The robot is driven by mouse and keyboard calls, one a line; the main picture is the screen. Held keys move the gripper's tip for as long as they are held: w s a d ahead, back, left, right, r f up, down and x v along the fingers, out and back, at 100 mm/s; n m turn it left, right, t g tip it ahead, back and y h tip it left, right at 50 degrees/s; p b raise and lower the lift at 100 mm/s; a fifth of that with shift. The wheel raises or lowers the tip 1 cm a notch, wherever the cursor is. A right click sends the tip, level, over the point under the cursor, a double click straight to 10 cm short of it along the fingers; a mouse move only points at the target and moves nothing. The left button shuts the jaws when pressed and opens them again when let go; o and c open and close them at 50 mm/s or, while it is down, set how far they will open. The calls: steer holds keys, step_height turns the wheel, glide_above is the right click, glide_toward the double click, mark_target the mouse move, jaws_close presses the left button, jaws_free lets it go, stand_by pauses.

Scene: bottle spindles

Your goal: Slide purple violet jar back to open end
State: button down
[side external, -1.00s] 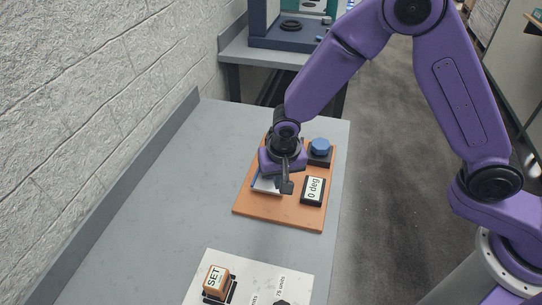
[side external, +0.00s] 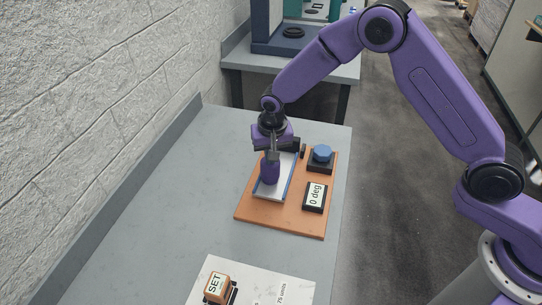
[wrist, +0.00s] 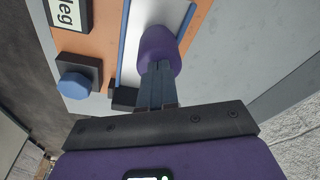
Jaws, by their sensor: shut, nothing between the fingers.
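The purple violet jar (side external: 270,171) stands upright on a white channel with blue side rails (side external: 287,178), which is fixed on an orange board. In the wrist view the jar (wrist: 160,48) is just beyond my fingertips. My gripper (side external: 274,154) is shut and empty, low behind the jar on its far side. Its closed fingers (wrist: 157,80) point at the jar in the wrist view. I cannot tell whether they touch it. The far end of the channel is partly hidden by my gripper.
On the orange board (side external: 256,213), right of the channel, are a blue knob (side external: 322,153) on a black base and a "0 deg" label block (side external: 315,196). A "SET" block (side external: 216,286) sits on a white sheet at the front. The grey table to the left is clear.

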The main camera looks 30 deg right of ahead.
steer(key=shift+s+d+f, duration=0.1)
steer(key=shift+s+f, duration=0.05)
steer(key=shift+f, duration=0.2)
steer(key=shift+s+a, duration=0.2)
steer(key=shift+s, duration=0.5)
steer(key=shift+s+a, duration=0.2)
steer(key=shift+s, duration=0.45)
steer(key=s+a+r, duration=0.2)
steer(key=s+a, duration=0.2)
steer(key=s, duration=0.7)
steer(key=s+d+r+n, duration=0.8)
steer(key=d+r, duration=0.2)
steer(key=s+d+r+n+g, duration=0.1)
steer(key=s+d+r+n, duration=0.1)
steer(key=s+d+n, duration=0.2)
steer(key=s+d+r+n+y, duration=0.1)
steer(key=s+d+r+n, duration=0.2)
steer(key=s+d, duration=0.5)
steer(key=s+n, duration=0.1)
steer(key=s, duration=0.2)
steer(key=shift+g, duration=0.4)
